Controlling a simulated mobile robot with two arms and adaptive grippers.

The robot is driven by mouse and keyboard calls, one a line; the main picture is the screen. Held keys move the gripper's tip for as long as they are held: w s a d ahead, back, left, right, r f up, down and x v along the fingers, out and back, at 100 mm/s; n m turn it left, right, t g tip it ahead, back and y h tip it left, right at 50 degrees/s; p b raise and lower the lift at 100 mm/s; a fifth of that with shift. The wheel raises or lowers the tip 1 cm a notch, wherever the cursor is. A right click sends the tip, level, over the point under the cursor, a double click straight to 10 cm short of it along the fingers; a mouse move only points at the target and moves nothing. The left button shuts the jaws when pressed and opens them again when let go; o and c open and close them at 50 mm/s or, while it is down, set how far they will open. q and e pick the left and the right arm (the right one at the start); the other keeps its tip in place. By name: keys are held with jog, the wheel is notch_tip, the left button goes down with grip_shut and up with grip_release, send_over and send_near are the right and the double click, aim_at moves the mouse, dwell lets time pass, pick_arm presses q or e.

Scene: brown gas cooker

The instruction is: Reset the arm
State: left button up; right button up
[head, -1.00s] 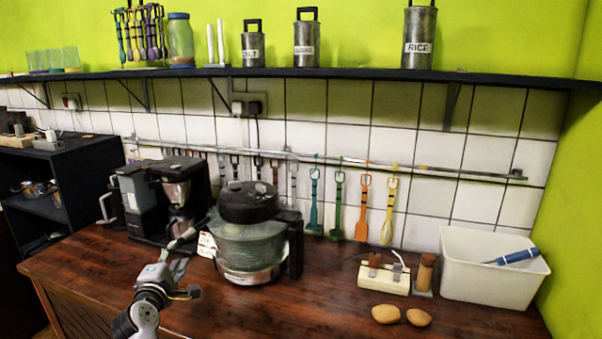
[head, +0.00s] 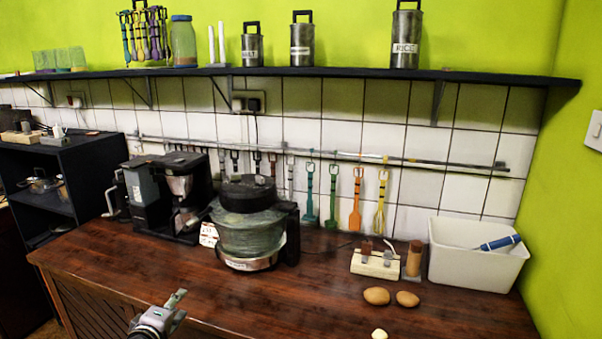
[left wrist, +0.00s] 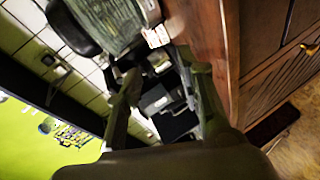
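My left gripper (head: 180,304) is low in the head view, over the front edge of the wooden counter. In the left wrist view its two fingers (left wrist: 164,82) stand apart with nothing held between them. The round glass cooker (head: 250,221) with a black lid stands on the counter beyond the gripper, clear of it. It also shows, tilted, at the top of the left wrist view (left wrist: 108,22). My right gripper is in neither view.
A black coffee machine (head: 180,195) stands left of the cooker. Two brown potatoes (head: 376,296), a small block holder (head: 375,263) and a white bin (head: 470,272) are at the right. The counter's front middle (head: 270,300) is mostly clear.

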pick_arm(q)
jog(key=s+d+f+m+g, duration=0.3)
jog(key=s+f+m, duration=0.25)
jog(key=s, duration=0.45)
jog(key=s+d+f+m+g, duration=0.3)
jog(key=s+f+m, duration=0.25)
jog(key=s, duration=0.55)
jog(key=s+d+f+m+g, duration=0.1)
jog(key=s+d+m+g, duration=0.15)
jog(key=s, duration=0.65)
jog(key=s+d+f+m+g, duration=0.1)
jog(key=s+f+m+g, duration=0.15)
jog(key=s, duration=0.75)
notch_tip(320, 180, down, 27)
jog(key=s+g+b, duration=0.1)
jog(key=s+a+f, duration=0.1)
jog(key=s+f, duration=0.7)
jog(key=s+a+f+m+g, duration=0.1)
jog(key=s+a+f, duration=0.1)
jog(key=s+f, duration=0.6)
jog(key=shift+s+a+f+b, duration=0.2)
jog(key=shift+s+a+b, duration=0.1)
jog(key=shift+b, duration=0.15)
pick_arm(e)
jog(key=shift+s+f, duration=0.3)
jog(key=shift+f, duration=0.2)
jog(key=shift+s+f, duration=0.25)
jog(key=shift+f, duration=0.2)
